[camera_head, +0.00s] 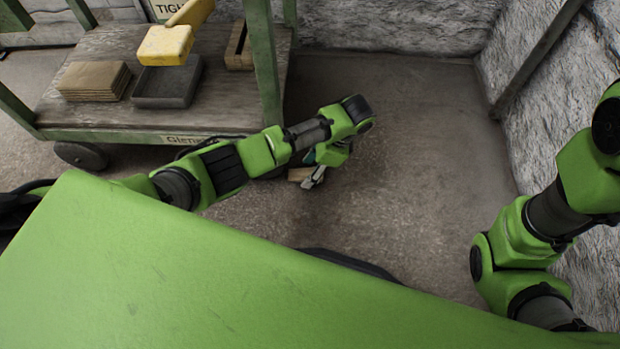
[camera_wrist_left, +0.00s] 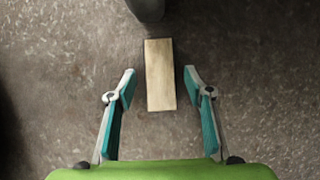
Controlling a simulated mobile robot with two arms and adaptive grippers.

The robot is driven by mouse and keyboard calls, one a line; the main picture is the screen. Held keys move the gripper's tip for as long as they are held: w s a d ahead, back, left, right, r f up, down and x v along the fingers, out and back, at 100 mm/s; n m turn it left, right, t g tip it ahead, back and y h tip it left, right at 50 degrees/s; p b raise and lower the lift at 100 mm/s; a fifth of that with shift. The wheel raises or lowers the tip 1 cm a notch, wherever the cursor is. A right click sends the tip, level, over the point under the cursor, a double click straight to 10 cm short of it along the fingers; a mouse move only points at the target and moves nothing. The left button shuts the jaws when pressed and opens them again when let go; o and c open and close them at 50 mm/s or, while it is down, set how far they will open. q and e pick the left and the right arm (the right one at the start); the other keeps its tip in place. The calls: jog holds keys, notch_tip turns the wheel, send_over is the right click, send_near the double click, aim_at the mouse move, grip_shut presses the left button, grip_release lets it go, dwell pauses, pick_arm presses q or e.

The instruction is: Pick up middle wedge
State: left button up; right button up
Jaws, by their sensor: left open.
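A pale wooden wedge (camera_wrist_left: 160,80) lies on the floor in the left wrist view, its long side running away from my gripper. In the head view a small part of the wood (camera_head: 298,174) shows beside my left gripper (camera_head: 316,177); the rest is hidden by the hand. My left gripper is open in the wrist view (camera_wrist_left: 159,74), its teal-padded fingers on either side of the wedge's near part, with a gap on each side. I cannot tell its height above the wedge. No other wedge shows clearly on the floor. My right gripper is out of view.
A rough wall (camera_head: 560,90) stands at right. The floor (camera_head: 420,140) between is bare.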

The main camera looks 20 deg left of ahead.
pick_arm(q)
jog(key=shift+a+f, duration=0.15)
jog(key=shift+f, duration=0.3)
jog(key=c, duration=1.1)
jog(key=shift+r, duration=0.1)
